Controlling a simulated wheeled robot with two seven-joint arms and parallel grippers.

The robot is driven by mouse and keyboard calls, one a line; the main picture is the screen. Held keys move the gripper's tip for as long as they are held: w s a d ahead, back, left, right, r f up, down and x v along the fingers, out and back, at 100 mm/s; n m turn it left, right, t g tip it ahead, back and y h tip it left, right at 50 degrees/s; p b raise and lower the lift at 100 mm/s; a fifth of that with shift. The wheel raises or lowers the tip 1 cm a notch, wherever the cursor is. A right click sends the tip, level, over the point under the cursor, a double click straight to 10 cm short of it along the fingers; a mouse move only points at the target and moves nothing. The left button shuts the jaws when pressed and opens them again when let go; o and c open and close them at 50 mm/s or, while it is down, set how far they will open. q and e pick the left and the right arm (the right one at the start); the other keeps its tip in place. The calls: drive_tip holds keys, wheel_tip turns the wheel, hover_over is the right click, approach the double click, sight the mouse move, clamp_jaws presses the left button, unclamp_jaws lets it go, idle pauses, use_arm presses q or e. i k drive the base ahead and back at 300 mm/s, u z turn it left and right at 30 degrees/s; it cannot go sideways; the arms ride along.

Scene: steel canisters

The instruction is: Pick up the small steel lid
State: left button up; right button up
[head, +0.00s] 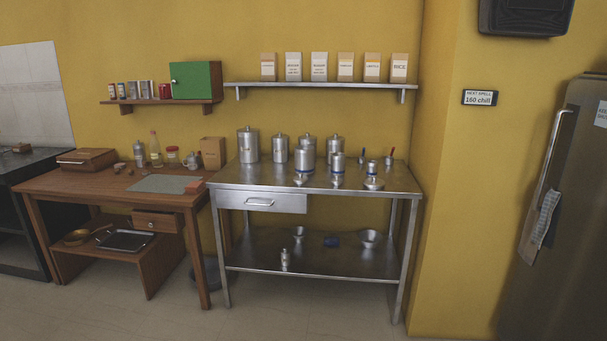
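Several steel canisters stand on the steel table (235,179). The tallest lidded canister (248,146) is at the back left, with other lidded ones (280,149) beside it. Low, shiny lid-like pieces lie along the front edge: one at left (300,181), one in the middle (337,182) and one at right (373,184). They are too small in the picture to tell which is the small steel lid. Neither of my grippers is in view.
The lower steel shelf (320,262) holds bowls, a blue item and a small canister. A wooden table (110,188) with jars and boxes stands at left. A wall shelf (320,86) with labelled packets hangs above. A fridge (560,220) is at right. The floor in front is clear.

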sight(336, 181)
drive_tip(key=u, duration=0.25)
drive_tip(key=i, duration=2.25)
drive_tip(key=z, duration=0.6)
